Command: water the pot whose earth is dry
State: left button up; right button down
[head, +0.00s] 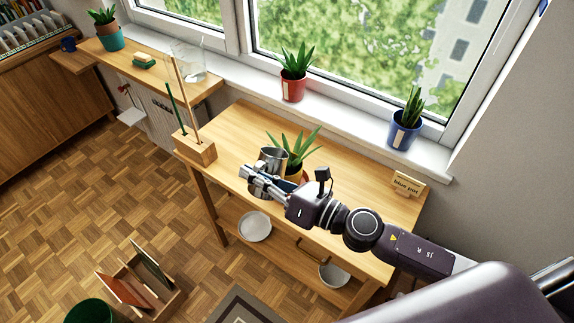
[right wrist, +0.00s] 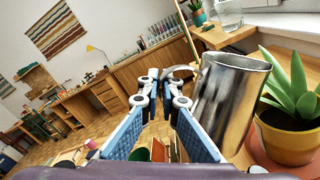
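My right gripper (head: 257,183) is shut on the handle of a metal jug (head: 272,156). In the right wrist view the fingertips (right wrist: 162,82) meet at the handle, and the jug (right wrist: 228,95) stands tilted slightly beside a yellow pot (right wrist: 285,138) with a green plant. The earth in that pot looks dark. In the head view its plant (head: 293,145) shows behind the jug, its pot mostly hidden. A red pot (head: 292,90) and a blue pot (head: 403,135) with plants stand on the windowsill. A teal pot (head: 111,38) stands far left. Their earth is hard to judge. My left gripper is out of view.
The wooden table (head: 340,153) also bears a "blue pot" sign (head: 406,184) and a wooden block with sticks (head: 195,148). A glass container (head: 190,62) and a sponge (head: 144,60) are on the left shelf. White bowls (head: 254,227) sit on the table's lower shelf.

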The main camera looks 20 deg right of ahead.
jog(key=s+a+f+n+b, duration=0.1)
jog(key=f+n+b, duration=0.2)
jog(key=f+b, duration=0.1)
jog(key=s+a+f+n+b, duration=0.2)
jog(key=f+n+b, duration=0.1)
jog(key=f, duration=0.3)
jog(key=shift+a+b, duration=0.25)
jog(key=shift+b, duration=0.2)
jog(key=shift+s, duration=0.1)
dwell(2.2)
